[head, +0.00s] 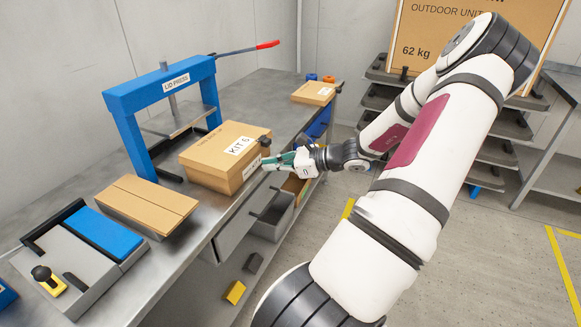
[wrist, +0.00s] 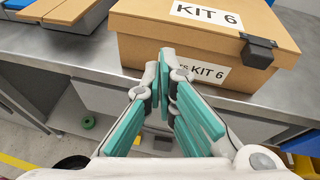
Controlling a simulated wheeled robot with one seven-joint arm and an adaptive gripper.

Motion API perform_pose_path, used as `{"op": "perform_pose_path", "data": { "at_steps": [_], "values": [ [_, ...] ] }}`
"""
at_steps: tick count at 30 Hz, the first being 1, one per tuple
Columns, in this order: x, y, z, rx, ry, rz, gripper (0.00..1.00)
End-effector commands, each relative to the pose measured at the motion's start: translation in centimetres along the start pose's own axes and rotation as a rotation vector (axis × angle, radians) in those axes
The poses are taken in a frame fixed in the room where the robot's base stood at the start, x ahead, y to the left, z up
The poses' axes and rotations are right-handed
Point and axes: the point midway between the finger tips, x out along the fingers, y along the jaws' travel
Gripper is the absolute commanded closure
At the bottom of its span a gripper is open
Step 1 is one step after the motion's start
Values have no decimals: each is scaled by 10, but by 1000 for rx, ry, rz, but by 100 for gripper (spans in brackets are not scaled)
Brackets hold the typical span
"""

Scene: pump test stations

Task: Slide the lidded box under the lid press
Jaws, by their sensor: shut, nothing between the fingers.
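The lidded box (head: 215,165) is a brown carton with a lid and "KIT 6" labels. It stands upright on the metal bench, in front of the lid press opening and near the bench's front edge. It also fills the top of the wrist view (wrist: 150,50), with a dark clip on its lid. The lid press (head: 124,102) is a blue frame with a raised plate and a red-tipped lever. My gripper (head: 266,162) is shut and empty at the box's near side. In the wrist view its fingertips (wrist: 164,68) are close to the box face; I cannot tell whether they touch.
A flat brown carton (head: 147,203) lies left of the box, beside a grey fixture with a blue panel (head: 105,231). Another small carton (head: 314,93) sits at the bench's far end. Grey drawers (head: 238,237) are under the bench edge. Open floor lies right.

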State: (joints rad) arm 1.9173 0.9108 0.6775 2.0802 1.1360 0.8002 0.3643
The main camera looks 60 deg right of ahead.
Motion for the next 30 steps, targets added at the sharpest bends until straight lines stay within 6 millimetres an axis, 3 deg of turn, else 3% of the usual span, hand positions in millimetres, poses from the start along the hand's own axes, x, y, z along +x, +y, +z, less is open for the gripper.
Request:
{"op": "perform_pose_path", "data": {
  "at_steps": [3, 10, 30],
  "values": [
    [-17, -22, -16, 99, -57, -98, 100],
    [-26, -33, -23, 144, -84, -144, 100],
    [9, -36, -29, 140, -81, -140, 100]
  ]
}}
